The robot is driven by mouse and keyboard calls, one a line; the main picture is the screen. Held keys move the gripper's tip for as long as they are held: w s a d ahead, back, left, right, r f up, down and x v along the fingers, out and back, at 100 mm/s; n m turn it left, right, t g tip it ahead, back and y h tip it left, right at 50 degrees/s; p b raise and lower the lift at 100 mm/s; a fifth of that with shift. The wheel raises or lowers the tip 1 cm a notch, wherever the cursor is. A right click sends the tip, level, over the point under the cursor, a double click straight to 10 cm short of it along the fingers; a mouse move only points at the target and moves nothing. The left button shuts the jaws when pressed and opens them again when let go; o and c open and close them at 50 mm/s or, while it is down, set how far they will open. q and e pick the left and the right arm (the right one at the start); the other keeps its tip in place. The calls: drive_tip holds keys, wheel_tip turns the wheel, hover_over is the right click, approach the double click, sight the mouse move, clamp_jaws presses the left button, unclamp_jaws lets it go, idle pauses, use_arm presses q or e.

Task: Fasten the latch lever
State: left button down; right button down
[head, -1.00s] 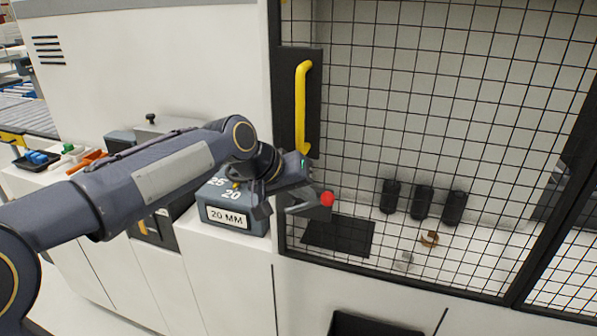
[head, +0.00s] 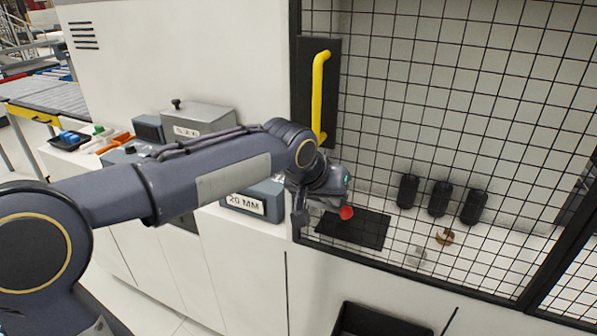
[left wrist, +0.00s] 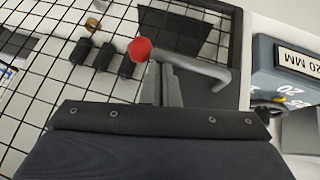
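The latch lever, a grey bent bar (left wrist: 205,67) with a red knob (left wrist: 139,50), sits at the edge of the mesh door. In the head view its red knob (head: 346,212) shows below the yellow handle; most of the bar is hidden behind my gripper. My left gripper (head: 318,208) is at the lever. In the left wrist view its grey fingers (left wrist: 164,84) stand close together at the middle, reaching the bar beside the knob. They look shut; whether they touch or pinch the bar is unclear. My right gripper is out of view.
The black-framed mesh door (head: 450,120) carries a yellow handle (head: 319,95). A blue-grey box marked 20 MM (head: 244,204) stands left of the gripper. Behind the mesh are black cylinders (head: 439,198) and a dark mat (head: 368,231). A black bin (head: 380,322) is below.

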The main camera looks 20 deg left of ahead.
use_arm(q)
drive_tip(key=shift+s+f, duration=0.1)
drive_tip(key=shift+f, duration=0.05)
drive_tip(key=r+p, duration=0.2)
drive_tip(key=r, duration=0.1)
drive_tip(key=w+r+p, duration=0.1)
drive_tip(key=r+p, duration=0.1)
drive_tip(key=d+b+v, duration=0.1)
drive_tip(key=b+v, duration=0.1)
drive_tip(key=v, duration=0.7)
drive_tip(key=shift+s+d, duration=0.3)
drive_tip(key=shift+s, duration=0.05)
